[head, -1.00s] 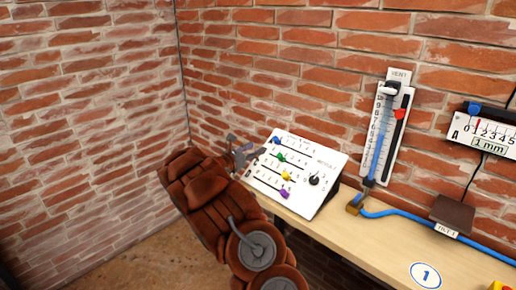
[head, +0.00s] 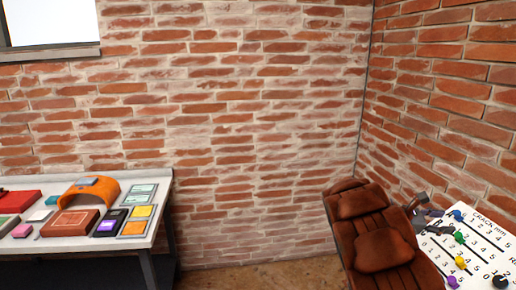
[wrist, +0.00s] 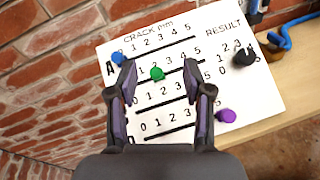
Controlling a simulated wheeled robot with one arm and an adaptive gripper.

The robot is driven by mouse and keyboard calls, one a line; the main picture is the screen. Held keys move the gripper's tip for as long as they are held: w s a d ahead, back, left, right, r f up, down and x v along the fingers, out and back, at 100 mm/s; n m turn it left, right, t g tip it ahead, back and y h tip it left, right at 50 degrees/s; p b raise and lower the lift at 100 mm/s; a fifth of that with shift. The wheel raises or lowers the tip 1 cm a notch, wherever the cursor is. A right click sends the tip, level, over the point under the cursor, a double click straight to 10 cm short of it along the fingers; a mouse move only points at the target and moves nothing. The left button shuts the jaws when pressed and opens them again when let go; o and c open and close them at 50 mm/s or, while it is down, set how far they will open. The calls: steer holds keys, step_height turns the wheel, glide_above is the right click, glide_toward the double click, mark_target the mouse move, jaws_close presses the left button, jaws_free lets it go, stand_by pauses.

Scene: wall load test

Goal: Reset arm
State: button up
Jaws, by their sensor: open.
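My gripper (wrist: 158,98) is open and empty in the wrist view, its two fingers apart above the white slider panel (wrist: 112,52). The panel reads "CRACK mm" and "RESULT" and has numbered rows. A blue knob (wrist: 118,58), a green knob (wrist: 157,74) and a purple knob (wrist: 226,116) show on it, with a black dial (wrist: 243,56) under "RESULT". I cannot tell whether the fingers touch the panel. In the head view my brown arm reaches up at the right, and my gripper (head: 428,217) is at the left edge of the panel (head: 475,240). A yellow knob (head: 460,262) shows there too.
A white table (head: 155,205) stands at the left with an orange arch (head: 108,189), a red-brown box (head: 70,222) and several small devices. Bare floor (head: 265,275) lies between it and my arm. Brick walls meet in a corner behind the arm.

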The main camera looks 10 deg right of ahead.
steer(key=s+a+r+m+g+y, duration=0.1)
steer(key=s+a+r+m+y, duration=0.15)
steer(key=s+a+m, duration=0.4)
steer(key=s+a+f+m+t+y, duration=0.1)
steer(key=s+a+y, duration=0.3)
steer(key=s+a, duration=0.4)
steer(key=s+a+f+m+y, duration=0.3)
steer(key=s+a, duration=0.5)
steer(key=a, duration=1)
steer(key=s+a+f+m+t+y, duration=0.1)
steer(key=s+a+f+y, duration=0.3)
steer(key=a, duration=0.9)
steer(key=s+m+y, duration=0.1)
steer(key=s+y, duration=0.1)
steer(key=s, duration=0.2)
steer(key=shift+a+t+y, duration=0.3)
steer(key=shift+a+y, duration=0.05)
steer(key=shift+s, duration=0.1)
steer(key=shift+c, duration=0.3)
steer(key=shift+c, duration=0.5)
steer(key=shift+d+m, duration=0.2)
steer(key=shift+m, duration=0.05)
